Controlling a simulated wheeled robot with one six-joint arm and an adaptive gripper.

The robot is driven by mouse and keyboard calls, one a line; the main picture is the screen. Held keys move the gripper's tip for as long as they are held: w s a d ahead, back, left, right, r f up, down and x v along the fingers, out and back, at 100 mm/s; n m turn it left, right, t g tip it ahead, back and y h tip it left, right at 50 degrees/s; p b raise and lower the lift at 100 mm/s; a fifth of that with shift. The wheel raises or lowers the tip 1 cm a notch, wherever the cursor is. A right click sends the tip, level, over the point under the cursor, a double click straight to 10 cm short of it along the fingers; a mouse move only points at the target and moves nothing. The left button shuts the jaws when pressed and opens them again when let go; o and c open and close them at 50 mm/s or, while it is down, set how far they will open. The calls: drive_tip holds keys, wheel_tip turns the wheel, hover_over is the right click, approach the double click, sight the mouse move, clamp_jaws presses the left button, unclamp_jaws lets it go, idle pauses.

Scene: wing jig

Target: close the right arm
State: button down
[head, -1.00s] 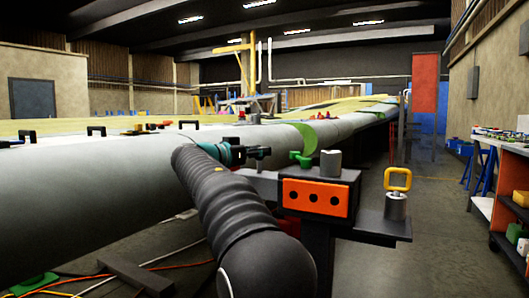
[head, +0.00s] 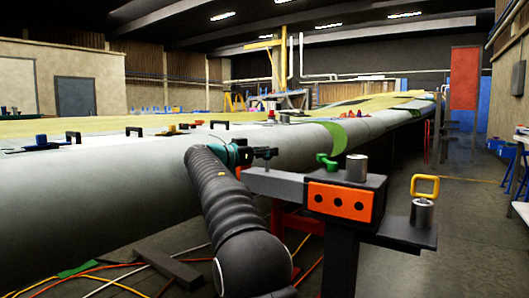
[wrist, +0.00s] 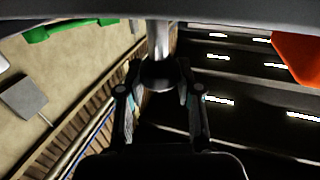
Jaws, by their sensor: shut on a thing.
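The jig's dark grey arm (head: 272,184) reaches left from a dark block with an orange front plate (head: 340,202), toward the pale wing's rounded edge. In the wrist view a metal rod (wrist: 158,38) ends in a dark knob (wrist: 157,75) between my fingers. My gripper (head: 265,153) is above the grey arm's left end in the head view; the wrist view also shows its fingers (wrist: 159,92), shut on the knob. The fingertips are small and dark in the head view, and the knob cannot be made out there.
A green handle (head: 327,162) and a metal cylinder (head: 356,167) stand on the block. A yellow ring (head: 425,186) sits on another cylinder on the right ledge. The pale wing (head: 110,195) fills the left. Cables and a dark beam lie on the floor; the right aisle looks clear.

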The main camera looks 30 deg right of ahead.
drive_tip(key=c, duration=0.7)
unclamp_jaws()
drive_tip(key=shift+w+a, duration=0.1)
drive_tip(key=shift+w, duration=0.05)
drive_tip(key=shift+c, duration=0.2)
drive_tip(key=s+a, duration=0.2)
drive_tip(key=a, duration=0.9)
drive_tip(key=shift+s+a, duration=0.15)
drive_tip(key=shift+a, duration=0.25)
drive_tip(key=s+a+f+n+t+y, duration=0.1)
drive_tip(key=s+f+n+y, duration=0.45)
drive_tip(key=s, duration=0.45)
drive_tip(key=s+f+n+y, duration=0.4)
drive_tip(key=s+f, duration=0.3)
drive_tip(key=s, duration=0.2)
drive_tip(key=s+a+f+n+y, duration=0.3)
drive_tip(key=s+a+f, duration=0.3)
drive_tip(key=s+f, duration=0.3)
drive_tip(key=s+a+f+n+t+y, duration=0.1)
drive_tip(key=s+a+f+n+y, duration=0.2)
drive_tip(key=s+f, duration=0.6)
drive_tip(key=s+a+y, duration=0.2)
drive_tip(key=s+a, duration=0.1)
drive_tip(key=s, duration=0.1)
drive_tip(key=shift+f, duration=0.25)
